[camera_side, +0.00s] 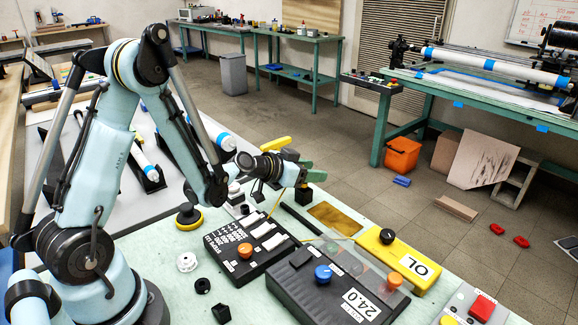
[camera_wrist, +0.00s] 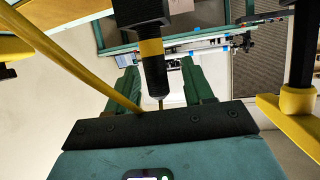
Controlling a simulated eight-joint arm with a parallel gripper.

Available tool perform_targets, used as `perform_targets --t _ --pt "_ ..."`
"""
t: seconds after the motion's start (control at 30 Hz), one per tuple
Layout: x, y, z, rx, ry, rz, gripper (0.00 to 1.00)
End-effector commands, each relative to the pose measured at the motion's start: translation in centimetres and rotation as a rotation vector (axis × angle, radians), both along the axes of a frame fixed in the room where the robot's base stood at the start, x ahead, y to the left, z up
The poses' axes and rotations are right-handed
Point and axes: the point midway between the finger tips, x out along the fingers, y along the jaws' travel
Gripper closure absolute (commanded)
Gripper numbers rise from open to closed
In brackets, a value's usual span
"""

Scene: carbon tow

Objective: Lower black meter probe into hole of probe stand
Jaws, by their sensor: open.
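My gripper (camera_side: 305,164) is near the middle of the side view, over the far edge of the bench, with a green finger showing. In the wrist view its green fingers (camera_wrist: 162,84) stand apart. The black meter probe (camera_wrist: 154,76), with a yellow band and thin metal tip, appears between them with visible gaps on both sides. A yellow cable (camera_wrist: 105,82) runs along its left. The stand's hole cannot be made out.
A yellow meter (camera_side: 398,262) reading OL stands right of the gripper. A black box with knobs (camera_side: 338,285) and a switch box (camera_side: 246,250) are nearer. Yellow pieces on black posts (camera_wrist: 297,103) flank the wrist view.

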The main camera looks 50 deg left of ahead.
Motion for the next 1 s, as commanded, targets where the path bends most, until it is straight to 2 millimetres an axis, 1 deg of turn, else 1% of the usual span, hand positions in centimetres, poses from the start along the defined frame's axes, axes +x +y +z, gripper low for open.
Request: perform_targets --t 0.17,0.27,0.7,0.8,1.0 --pt "-0.3 0.1 0.2 -0.001 0.0 0.001 0.48" --pt "-1.2 0.2 0.5 -0.001 0.001 0.002 0.48" --pt "-8.0 1.1 3.3 -0.001 0.0 0.004 0.48" --pt "-9.2 1.2 3.8 -0.001 0.0 0.003 0.48" --pt "-10.7 1.4 4.4 -0.001 0.0 0.0 0.48"
